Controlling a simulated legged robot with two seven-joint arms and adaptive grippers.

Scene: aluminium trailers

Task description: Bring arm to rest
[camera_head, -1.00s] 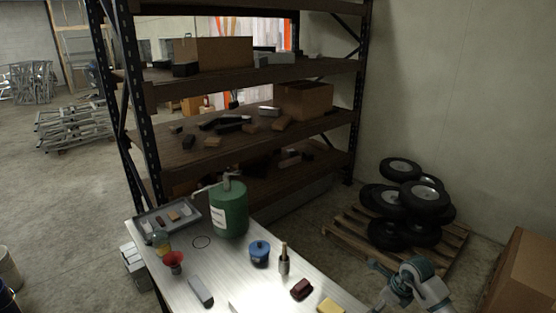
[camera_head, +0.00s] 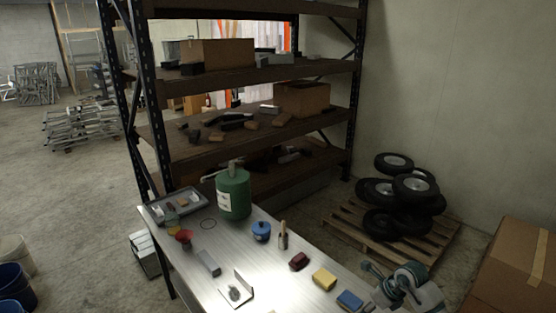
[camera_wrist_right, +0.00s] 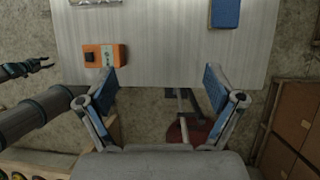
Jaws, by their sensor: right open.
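My right gripper (camera_wrist_right: 160,88) is open and empty in the right wrist view, its two blue-grey fingers spread wide below the table edge. In the head view, a grey and teal arm part of mine (camera_head: 408,285) shows at the lower right, beside the table's right end. A dark arm enters the right wrist view from the left, ending in a small gripper (camera_wrist_right: 42,65); it looks like my left one, too small to tell its jaws. No left arm shows in the head view.
The metal table (camera_head: 215,285) carries a green canister (camera_head: 233,195), a blue pot (camera_head: 261,231), a yellow sponge (camera_head: 324,278), a blue block (camera_head: 350,300) and a grey tray (camera_head: 172,208). An orange box (camera_wrist_right: 104,54) lies near the table edge. Wheels (camera_head: 401,187) on a pallet and a cardboard box (camera_head: 515,265) stand right.

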